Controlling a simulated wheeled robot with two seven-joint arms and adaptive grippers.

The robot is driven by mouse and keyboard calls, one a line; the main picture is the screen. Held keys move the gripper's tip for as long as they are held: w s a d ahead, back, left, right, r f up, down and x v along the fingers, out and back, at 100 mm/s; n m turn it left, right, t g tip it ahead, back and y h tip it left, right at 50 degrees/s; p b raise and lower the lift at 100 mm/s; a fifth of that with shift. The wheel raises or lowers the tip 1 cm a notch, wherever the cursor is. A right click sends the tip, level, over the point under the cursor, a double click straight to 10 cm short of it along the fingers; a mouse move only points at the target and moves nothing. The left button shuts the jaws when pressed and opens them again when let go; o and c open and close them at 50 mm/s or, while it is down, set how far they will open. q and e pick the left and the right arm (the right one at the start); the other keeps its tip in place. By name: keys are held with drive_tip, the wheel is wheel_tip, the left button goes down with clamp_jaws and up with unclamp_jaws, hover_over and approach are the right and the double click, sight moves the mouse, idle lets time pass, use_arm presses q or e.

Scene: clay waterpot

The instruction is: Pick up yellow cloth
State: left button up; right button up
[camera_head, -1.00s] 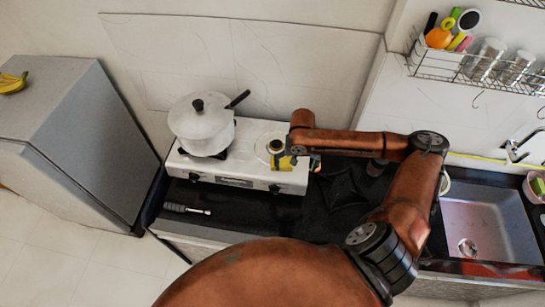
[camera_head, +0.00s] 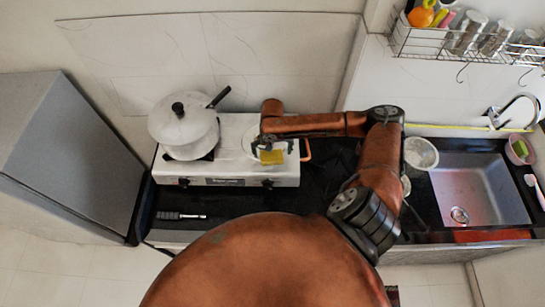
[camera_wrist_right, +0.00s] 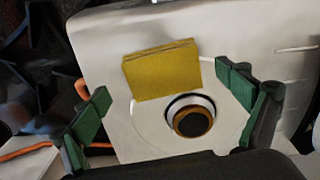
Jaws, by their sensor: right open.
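The yellow cloth (camera_head: 272,157) is a flat rectangular piece on the white stove (camera_head: 228,169), on its right half. In the right wrist view the cloth (camera_wrist_right: 162,70) lies on the white stove top, beside a round burner (camera_wrist_right: 190,121). My right gripper (camera_head: 268,147) is over the right side of the stove and partly hides the cloth in the head view. In the right wrist view its green-padded fingers (camera_wrist_right: 168,105) are wide apart. The cloth shows between and beyond them, with nothing gripped. My left gripper is not in view.
A white lidded pot (camera_head: 184,128) stands on the stove's left half, its handle pointing right. A dark-handled tool (camera_head: 181,215) lies on the black counter in front. A grey cabinet (camera_head: 70,150) is at left, a sink (camera_head: 478,190) at right, and a wire rack (camera_head: 465,42) above.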

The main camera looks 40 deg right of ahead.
drive_tip(key=shift+w+f, duration=0.4)
drive_tip(key=shift+f, duration=0.2)
drive_tip(key=shift+w+f, duration=0.35)
drive_tip(key=shift+f, duration=0.2)
drive_tip(key=shift+s+d+r, duration=0.1)
drive_tip(key=shift+s, duration=0.4)
drive_tip(key=shift+c, duration=0.2)
drive_tip(key=shift+w, duration=0.25)
drive_tip(key=c, duration=0.5)
drive_tip(key=shift+s, duration=0.15)
drive_tip(key=c, duration=0.4)
drive_tip(key=shift+c, duration=1.1)
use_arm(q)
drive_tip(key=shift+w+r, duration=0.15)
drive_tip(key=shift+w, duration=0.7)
use_arm(e)
drive_tip(key=shift+c, duration=0.4)
